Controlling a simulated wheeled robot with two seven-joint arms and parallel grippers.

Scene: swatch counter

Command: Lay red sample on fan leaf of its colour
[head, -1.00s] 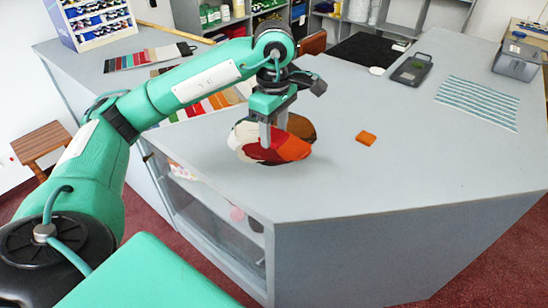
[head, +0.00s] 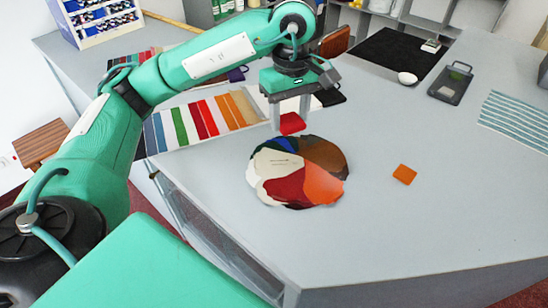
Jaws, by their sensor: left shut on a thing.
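The red sample (head: 291,124) is a small flat red piece between the fingertips of my left gripper (head: 290,116). The gripper is shut on it, pointing down at the far edge of the colour fan. I cannot tell how high the sample is above the counter. The fan (head: 262,166) lies spread in a round on the counter, with white, green, blue, brown, orange and red leaves. The red leaf (head: 284,187) is at its near side, between the white and orange leaves, and lies bare. My right gripper is not in view.
An orange sample (head: 404,174) lies to the right of the fan. A striped colour strip (head: 205,118) lies behind it to the left. A black mat (head: 388,58), a white round dish (head: 407,79) and a dark tray (head: 451,83) are farther back. The grey counter's front right is clear.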

